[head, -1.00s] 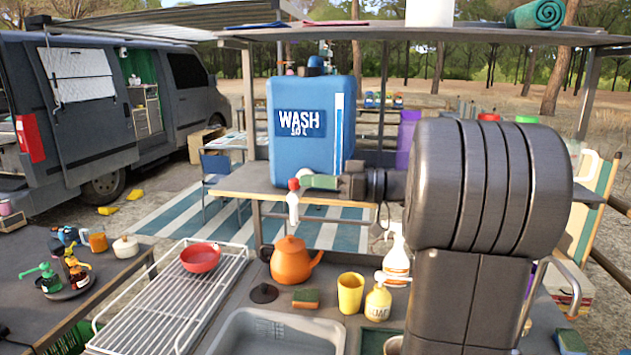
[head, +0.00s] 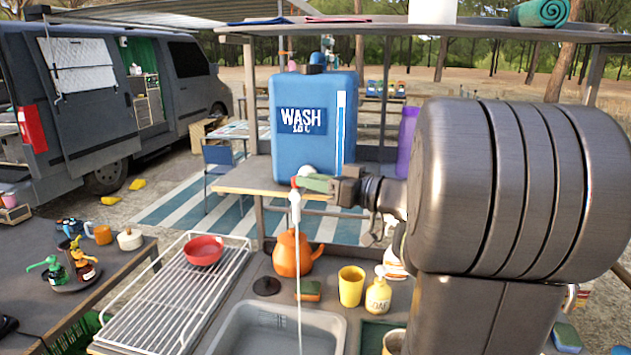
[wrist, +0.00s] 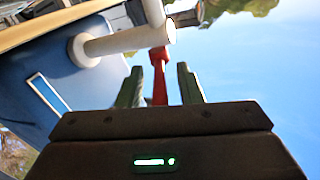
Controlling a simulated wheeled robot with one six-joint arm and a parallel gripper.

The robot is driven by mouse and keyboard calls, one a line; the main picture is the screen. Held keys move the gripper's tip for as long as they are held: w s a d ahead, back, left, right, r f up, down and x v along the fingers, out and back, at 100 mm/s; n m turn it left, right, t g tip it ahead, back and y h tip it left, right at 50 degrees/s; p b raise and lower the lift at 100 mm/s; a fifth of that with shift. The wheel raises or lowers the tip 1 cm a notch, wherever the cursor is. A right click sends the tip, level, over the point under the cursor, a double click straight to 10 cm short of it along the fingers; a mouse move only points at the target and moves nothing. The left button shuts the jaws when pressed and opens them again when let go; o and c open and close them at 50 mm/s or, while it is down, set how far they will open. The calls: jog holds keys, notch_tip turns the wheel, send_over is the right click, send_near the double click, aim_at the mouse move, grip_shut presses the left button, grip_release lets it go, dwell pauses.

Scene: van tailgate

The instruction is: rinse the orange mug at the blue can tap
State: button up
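The blue can (head: 305,125), marked WASH, stands on a shelf behind the sink. Its white tap (head: 295,197) sticks out at the front, and a thin stream of water runs from it into the sink (head: 260,335). The tap's red lever shows between my fingers in the wrist view (wrist: 159,75). My gripper (head: 312,184) is at the tap. Its two green fingers (wrist: 160,88) stand apart on either side of the lever, with gaps. The orange mug (head: 102,234) stands on the left table, away from my gripper.
An orange kettle (head: 292,254), a yellow cup (head: 351,287), a soap bottle (head: 378,294) and a sponge (head: 308,291) stand behind the sink. A drying rack (head: 165,310) with a red bowl (head: 204,250) is left of it. A white pot (head: 130,239) stands beside the mug.

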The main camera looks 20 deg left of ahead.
jog(key=s+d+b, duration=0.1)
jog(key=d, duration=1.2)
jog(key=shift+d+b, duration=0.35)
jog(key=shift+d, duration=0.05)
jog(key=shift+o, duration=0.6)
